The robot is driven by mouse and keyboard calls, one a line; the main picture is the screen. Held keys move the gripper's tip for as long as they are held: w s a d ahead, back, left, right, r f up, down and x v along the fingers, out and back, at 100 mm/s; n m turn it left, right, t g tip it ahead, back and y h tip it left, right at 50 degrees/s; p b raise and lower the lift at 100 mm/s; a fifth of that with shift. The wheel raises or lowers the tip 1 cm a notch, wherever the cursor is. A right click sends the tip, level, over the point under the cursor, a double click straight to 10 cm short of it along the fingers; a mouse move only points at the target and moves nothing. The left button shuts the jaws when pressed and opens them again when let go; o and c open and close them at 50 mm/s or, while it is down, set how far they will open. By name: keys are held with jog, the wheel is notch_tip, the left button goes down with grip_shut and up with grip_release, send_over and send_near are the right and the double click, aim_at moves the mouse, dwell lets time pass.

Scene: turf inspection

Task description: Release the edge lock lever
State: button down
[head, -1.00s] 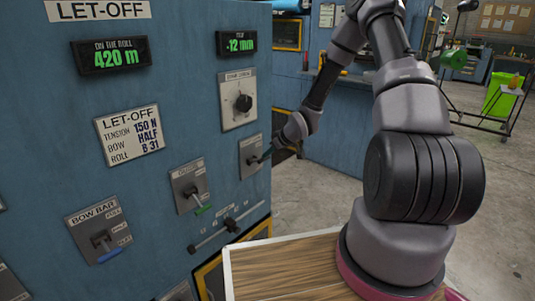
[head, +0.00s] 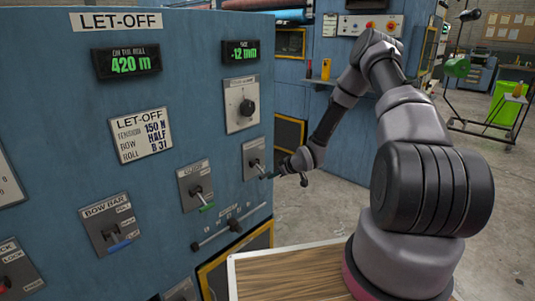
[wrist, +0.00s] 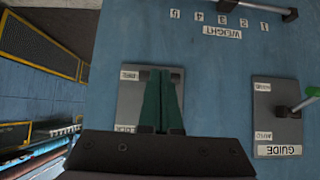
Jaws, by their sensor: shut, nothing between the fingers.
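A grey lever plate (head: 255,158) sits at the right end of the blue panel. It also shows in the wrist view (wrist: 130,102), upside down, with small labels that look like FREE and LOCK. I take it for the edge lock, but its title is hidden. Its dark lever (head: 257,164) slants down and to the right in the head view; the fingers hide it in the wrist view. My gripper (head: 275,176) is shut at the lower right of this plate, close to the lever tip. I cannot tell whether they touch. The green fingers (wrist: 161,100) lie together in front of the plate.
The guide lever plate (head: 196,187) is left of this plate, and the bow bar plate (head: 110,223) is further left. A slider rail (head: 232,226) runs below. Open floor (head: 325,210) lies right of the panel.

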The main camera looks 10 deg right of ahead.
jog(key=shift+w+a+f, duration=0.1)
jog(key=shift+w+f, duration=0.1)
jog(key=shift+f, duration=0.5)
dwell(0.3)
